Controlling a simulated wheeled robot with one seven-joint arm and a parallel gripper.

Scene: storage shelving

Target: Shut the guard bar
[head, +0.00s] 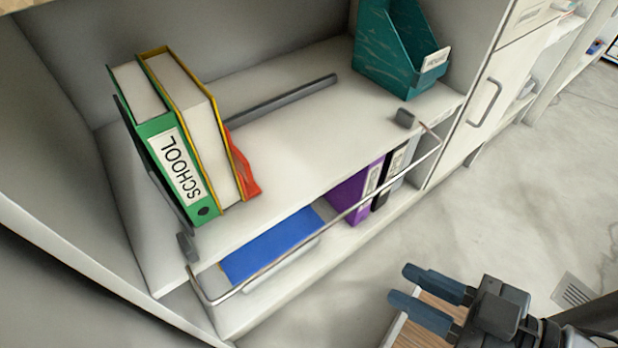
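The guard bar (345,214) is a thin, pale metal U-shaped rail along the front of the shelf (300,160). Its long rod stands out from the shelf and hangs below the level of the shelf board, in front of the lower compartment. Its ends bend back toward a dark bracket (187,246) at the left and another dark bracket (404,118) at the right. My gripper (401,284) is at the lower right, apart from the bar, with its two blue-grey fingers spread and nothing between them.
A green binder (176,165) marked SCHOOL, a yellow-edged binder (205,120) and a red item (243,170) stand on the shelf at left. A teal file holder (388,60) stands at right. Below are a blue item (272,246) and a purple binder (352,194). The floor (500,200) is clear.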

